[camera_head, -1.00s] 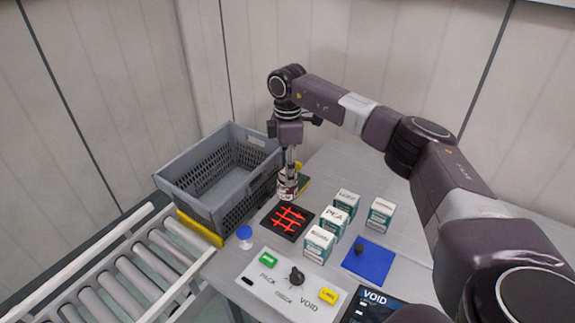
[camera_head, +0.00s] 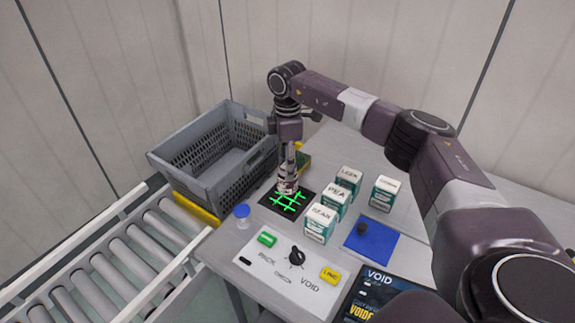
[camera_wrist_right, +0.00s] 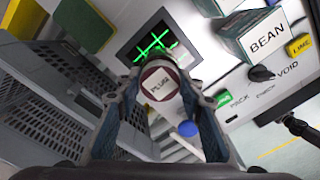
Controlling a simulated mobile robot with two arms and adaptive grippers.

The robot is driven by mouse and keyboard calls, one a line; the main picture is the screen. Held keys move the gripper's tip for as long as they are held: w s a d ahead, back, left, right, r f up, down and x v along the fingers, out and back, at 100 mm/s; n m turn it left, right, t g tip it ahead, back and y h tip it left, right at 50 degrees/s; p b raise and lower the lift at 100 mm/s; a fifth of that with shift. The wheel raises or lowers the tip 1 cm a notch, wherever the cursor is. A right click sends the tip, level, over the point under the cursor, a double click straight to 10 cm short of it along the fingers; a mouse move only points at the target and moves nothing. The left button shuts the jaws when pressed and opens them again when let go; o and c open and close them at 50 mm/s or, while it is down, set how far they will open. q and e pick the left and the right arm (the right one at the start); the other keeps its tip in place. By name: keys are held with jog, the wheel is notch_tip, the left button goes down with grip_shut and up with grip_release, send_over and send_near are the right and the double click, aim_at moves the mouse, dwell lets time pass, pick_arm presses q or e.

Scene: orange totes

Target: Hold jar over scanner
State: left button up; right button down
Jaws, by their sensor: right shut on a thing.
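My right gripper (camera_head: 289,168) points down at the far edge of the scanner and is shut on a small jar (camera_head: 286,186). In the right wrist view the jar (camera_wrist_right: 160,84) sits between the two fingers, its round lid marked with text that looks like "PLUM". The scanner (camera_head: 272,199) is a black square pad with a glowing green grid. The jar covers the scanner's far part; I cannot tell the exact gap between them. The scanner (camera_wrist_right: 128,55) also shows beyond the jar in the right wrist view.
A grey crate (camera_head: 198,192) stands left of the scanner, beside a roller conveyor (camera_head: 120,262). Several labelled boxes, such as BEAN (camera_head: 320,224), stand to the right. A blue mat (camera_head: 372,246), a panel with buttons (camera_head: 285,280) and a VOID screen (camera_head: 372,295) lie in front.

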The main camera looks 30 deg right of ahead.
jog(key=shift+r+p, duration=1.9)
jog(key=shift+r, duration=0.5)
jog(key=shift+f, duration=0.1)
